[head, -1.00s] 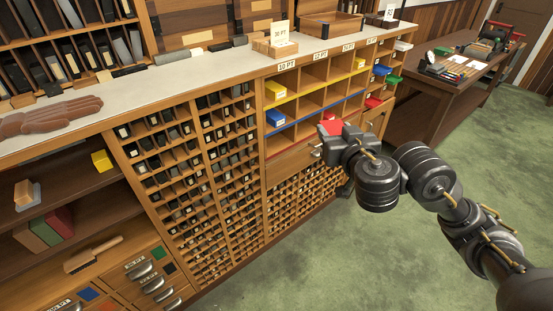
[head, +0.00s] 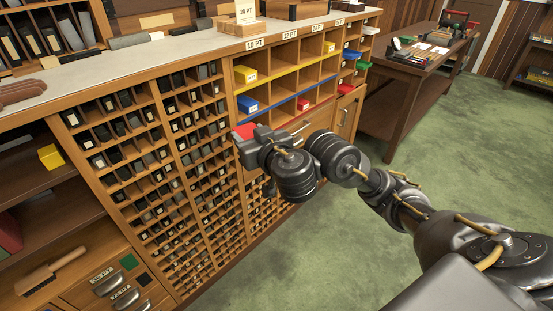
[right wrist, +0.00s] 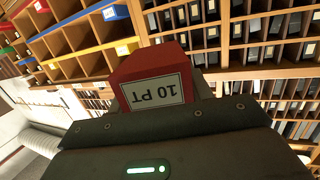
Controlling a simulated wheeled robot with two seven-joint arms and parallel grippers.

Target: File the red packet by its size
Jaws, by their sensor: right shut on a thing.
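The red packet (head: 244,130) is in my right gripper (head: 246,140), which is shut on it. In the right wrist view the packet (right wrist: 151,68) shows a white label reading 10 PT, upside down. The gripper is in front of the lower left of the open pigeonhole rack (head: 285,84), near the left column. The rack's columns carry size tags, 10 PT (head: 255,44) at the left and 12 PT (head: 290,35) beside it. Its shelf edges are yellow, blue and red. The arm and packet partly hide the lower left compartment. My left gripper is not in view.
Yellow (head: 245,74), blue (head: 247,104) and red (head: 303,104) packets sit in the rack. A side rack at its right holds coloured packets, including a green one (head: 362,65). Small type compartments (head: 150,150) fill the left. Green floor (head: 440,130) is open at the right.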

